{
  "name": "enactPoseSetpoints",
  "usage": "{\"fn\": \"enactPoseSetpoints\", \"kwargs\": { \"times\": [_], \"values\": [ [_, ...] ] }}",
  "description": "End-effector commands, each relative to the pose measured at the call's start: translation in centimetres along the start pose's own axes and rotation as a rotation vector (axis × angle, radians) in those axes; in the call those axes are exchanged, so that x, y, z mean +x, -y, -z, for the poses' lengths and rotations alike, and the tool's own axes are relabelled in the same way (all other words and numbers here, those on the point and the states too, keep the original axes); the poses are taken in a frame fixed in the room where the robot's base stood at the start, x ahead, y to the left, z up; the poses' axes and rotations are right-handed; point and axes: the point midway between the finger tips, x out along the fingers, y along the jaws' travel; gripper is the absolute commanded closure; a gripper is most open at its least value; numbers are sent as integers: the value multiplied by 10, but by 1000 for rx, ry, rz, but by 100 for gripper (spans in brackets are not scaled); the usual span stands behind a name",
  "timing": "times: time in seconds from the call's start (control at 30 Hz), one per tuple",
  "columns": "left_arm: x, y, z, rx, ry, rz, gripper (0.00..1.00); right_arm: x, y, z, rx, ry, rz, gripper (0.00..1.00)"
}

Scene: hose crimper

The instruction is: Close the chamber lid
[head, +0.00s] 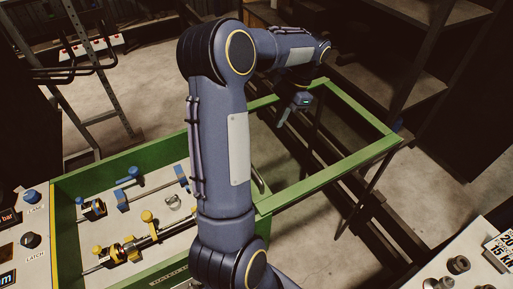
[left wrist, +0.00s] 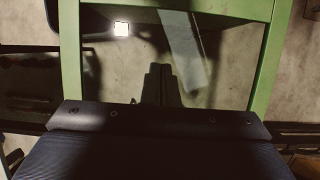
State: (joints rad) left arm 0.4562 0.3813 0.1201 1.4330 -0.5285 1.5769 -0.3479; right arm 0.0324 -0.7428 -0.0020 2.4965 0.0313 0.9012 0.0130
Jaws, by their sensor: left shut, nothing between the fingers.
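The chamber (head: 118,164) is a green-walled box at the lower left of the head view, with its top open. The chamber lid (head: 345,168) is a green rectangular frame swung out to the right of the chamber; the floor shows through its middle. My left gripper (head: 283,121) is shut and empty, pointing down over the far part of the lid frame. In the left wrist view the lid (left wrist: 269,62) shows as a far bar and two side rails, with the dark shut fingers (left wrist: 165,84) between the rails. Whether they touch the lid I cannot tell. My left arm hides part of the chamber and lid.
Inside the chamber are blue clamps (head: 122,201) and a rod with yellow fittings (head: 131,249). A panel with a blue knob (head: 31,197) and a black knob (head: 31,240) stands at the left. A bench with metal parts (head: 458,265) is at lower right, dark shelving (head: 400,85) behind.

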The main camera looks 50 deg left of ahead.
Motion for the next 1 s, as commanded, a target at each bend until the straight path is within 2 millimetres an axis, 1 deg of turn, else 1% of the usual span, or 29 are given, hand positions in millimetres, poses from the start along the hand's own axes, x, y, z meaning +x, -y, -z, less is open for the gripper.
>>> {"fn": "enactPoseSetpoints", "kwargs": {
  "times": [0.17, 0.27, 0.6, 0.7, 0.8, 1.0],
  "values": [
    [15, 4, 1, 2, 18, -2, 100, -2, 1, 1, 0, 0, 0, 45],
    [31, 3, 0, 2, 18, -3, 100, -4, 2, 2, 0, 0, 0, 45],
    [103, 3, -1, 2, 16, -5, 100, -13, 6, 6, 0, 0, 0, 45],
    [106, 4, -18, -1, 15, -2, 100, -19, 9, 10, 0, 0, 0, 45],
    [111, 3, -29, 0, 14, -3, 100, -22, 10, 11, 0, 0, 0, 45],
    [116, 3, -37, 2, 13, -1, 100, -24, 11, 12, 0, 0, 0, 45]
  ]
}}
